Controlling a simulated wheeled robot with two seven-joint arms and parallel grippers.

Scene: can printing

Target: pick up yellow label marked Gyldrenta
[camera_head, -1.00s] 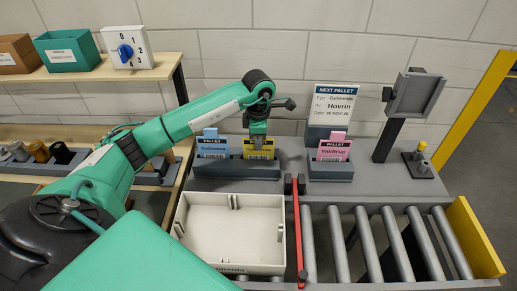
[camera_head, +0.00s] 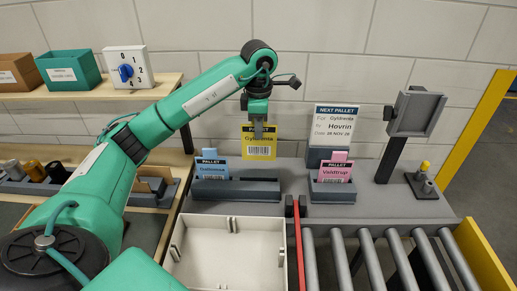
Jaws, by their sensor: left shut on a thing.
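The yellow label (camera_head: 259,143), with "Gyldrenta" and a barcode on it, hangs upright in my left gripper (camera_head: 257,122). The gripper is shut on the label's upper part and holds it above the grey label holder (camera_head: 237,193). A blue label (camera_head: 212,168) stands in the left part of that holder, and its right part is empty. A pink label marked Valdtrup (camera_head: 334,171) stands in a second holder (camera_head: 332,190) to the right. My right gripper is not in view.
A "Next pallet" sign (camera_head: 333,130) naming Gyldrenta and Hovrin stands behind the pink label. A white open tray (camera_head: 229,253) lies in front, beside a red bar (camera_head: 298,250) and a roller conveyor (camera_head: 385,260). A grey screen stand (camera_head: 415,112) rises at the right.

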